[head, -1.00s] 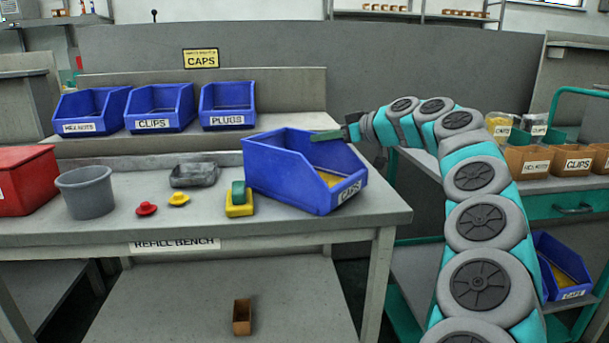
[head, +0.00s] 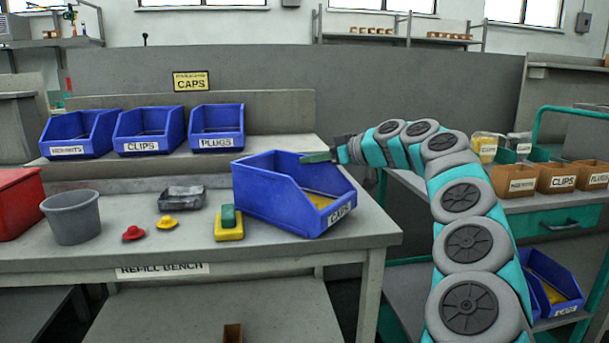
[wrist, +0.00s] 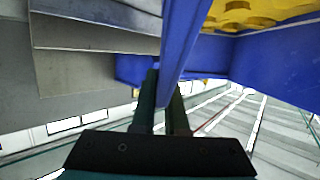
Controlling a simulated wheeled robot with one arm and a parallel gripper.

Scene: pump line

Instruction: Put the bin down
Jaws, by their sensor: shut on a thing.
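The blue bin (head: 268,203) labelled CAPS is at the right end of the refill bench (head: 290,252), turned at an angle with its label toward the front right. Yellow caps (head: 320,200) show inside it, and also at the top of the wrist view (wrist: 262,14). My gripper (head: 320,157) is shut on the bin's upper rim at the back right. In the wrist view its fingers (wrist: 164,92) pinch the blue wall. The bin's underside is hidden, so I cannot tell whether it touches the bench top.
Red and yellow knobs, a grey tray (head: 181,198) and a grey bucket (head: 72,218) lie farther left. Blue bins (head: 217,127) line the raised shelf behind. A teal cart (head: 555,222) stands at the right.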

